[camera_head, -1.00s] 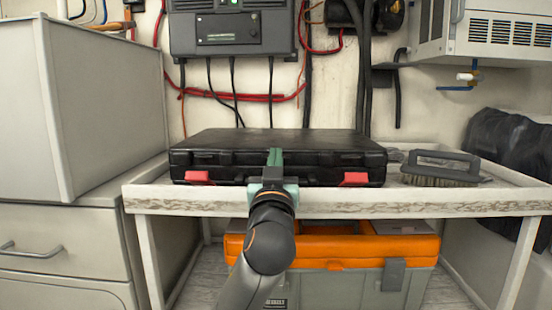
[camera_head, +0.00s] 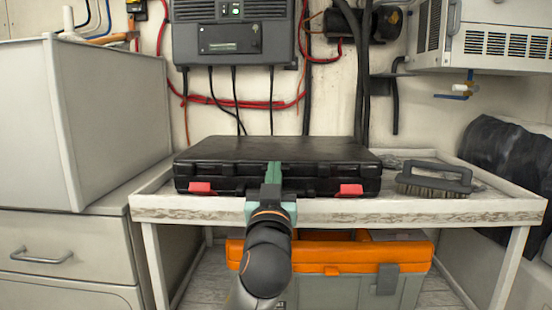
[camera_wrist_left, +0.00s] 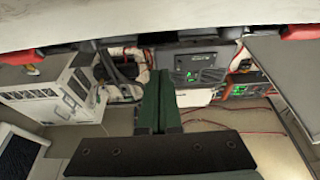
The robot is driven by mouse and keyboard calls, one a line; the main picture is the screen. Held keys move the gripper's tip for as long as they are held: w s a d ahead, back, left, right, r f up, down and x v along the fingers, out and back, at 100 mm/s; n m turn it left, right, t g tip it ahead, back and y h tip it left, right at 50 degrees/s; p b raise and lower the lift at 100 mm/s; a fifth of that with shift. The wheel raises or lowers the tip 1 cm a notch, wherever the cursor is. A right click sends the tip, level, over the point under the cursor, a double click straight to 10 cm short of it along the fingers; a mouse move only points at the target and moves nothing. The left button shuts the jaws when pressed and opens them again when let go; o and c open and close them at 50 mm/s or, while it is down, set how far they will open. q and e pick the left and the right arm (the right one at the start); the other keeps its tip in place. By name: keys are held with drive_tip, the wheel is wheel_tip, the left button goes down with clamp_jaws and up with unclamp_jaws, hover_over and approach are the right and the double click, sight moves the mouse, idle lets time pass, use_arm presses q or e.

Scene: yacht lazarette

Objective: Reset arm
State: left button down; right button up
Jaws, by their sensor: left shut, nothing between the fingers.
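My left gripper (camera_head: 273,172) shows in the middle of the head view, its green fingers pointing away from me at the front of a black case (camera_head: 230,150). The fingers are closed together with nothing between them; they also show shut in the left wrist view (camera_wrist_left: 158,102). They overlap the case's front between its two red latches (camera_head: 201,188) (camera_head: 350,190). I cannot tell whether they touch it. My right gripper is in neither view.
The case lies on a white-edged shelf (camera_head: 340,211), beside a black-handled brush (camera_head: 435,180). Below it is an orange-lidded grey toolbox (camera_head: 330,268). Grey cabinets (camera_head: 110,115) stand at left. A wall unit (camera_head: 230,38) and a white vented unit (camera_head: 490,42) hang above.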

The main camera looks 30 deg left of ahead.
use_arm(q)
drive_tip(key=shift+s+d+f, duration=0.35)
drive_tip(key=shift+s+f, duration=0.15)
drive_tip(key=shift+s, duration=0.15)
drive_tip(key=shift+s+d+f, duration=0.4)
drive_tip(key=shift+s+f, duration=0.15)
drive_tip(key=shift+s, duration=0.05)
drive_tip(key=shift+s+d+f, duration=0.35)
drive_tip(key=shift+s+f, duration=0.15)
drive_tip(key=shift+s, duration=0.15)
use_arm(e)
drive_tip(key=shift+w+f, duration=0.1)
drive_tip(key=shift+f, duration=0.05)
